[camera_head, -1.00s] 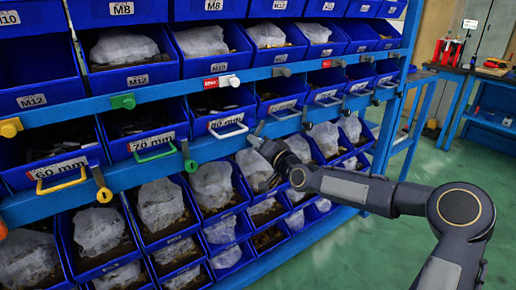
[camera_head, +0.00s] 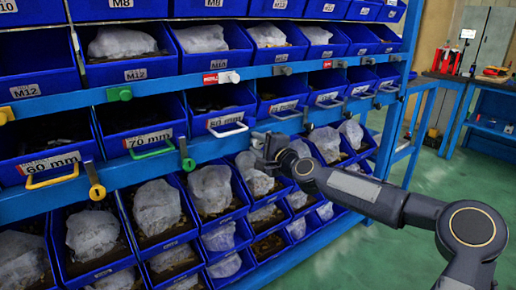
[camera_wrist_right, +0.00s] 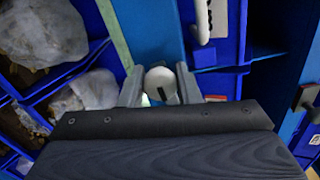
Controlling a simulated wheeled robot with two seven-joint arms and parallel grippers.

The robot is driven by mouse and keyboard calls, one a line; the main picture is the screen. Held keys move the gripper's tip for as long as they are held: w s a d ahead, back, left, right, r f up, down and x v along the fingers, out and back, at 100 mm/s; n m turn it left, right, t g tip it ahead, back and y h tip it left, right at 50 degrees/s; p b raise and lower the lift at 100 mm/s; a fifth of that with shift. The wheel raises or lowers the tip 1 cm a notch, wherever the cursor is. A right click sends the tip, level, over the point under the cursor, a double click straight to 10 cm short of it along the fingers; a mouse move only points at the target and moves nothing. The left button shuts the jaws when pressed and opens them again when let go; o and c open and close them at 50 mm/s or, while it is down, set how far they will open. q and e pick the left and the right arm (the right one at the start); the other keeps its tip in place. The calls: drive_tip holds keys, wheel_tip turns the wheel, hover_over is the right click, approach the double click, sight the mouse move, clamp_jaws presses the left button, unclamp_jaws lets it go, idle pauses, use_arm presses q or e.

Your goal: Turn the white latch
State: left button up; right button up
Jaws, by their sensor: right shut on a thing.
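The white latch (camera_wrist_right: 157,80) shows as a pale round knob with a dark slot between my right gripper's fingers in the right wrist view. My right gripper (camera_wrist_right: 159,90) is shut on it, one finger on each side. In the head view my right gripper (camera_head: 264,145) is at the blue rail, just right of the white drawer handle (camera_head: 228,131). There the gripper mostly hides the latch. My left gripper is not in view.
A green latch (camera_head: 187,160) and a yellow latch (camera_head: 97,190) hang further left along the rail. Blue bins with wrapped parts (camera_head: 157,210) stand below. A white knob (camera_head: 229,77) is on the upper rail. Green floor lies open at right.

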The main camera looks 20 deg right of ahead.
drive_tip(key=shift+m, duration=0.6)
drive_tip(key=o, duration=1)
drive_tip(key=shift+s+d, duration=0.1)
drive_tip(key=v, duration=0.7)
drive_tip(key=shift+s+d+b, duration=0.1)
drive_tip(key=shift+s+b, duration=0.2)
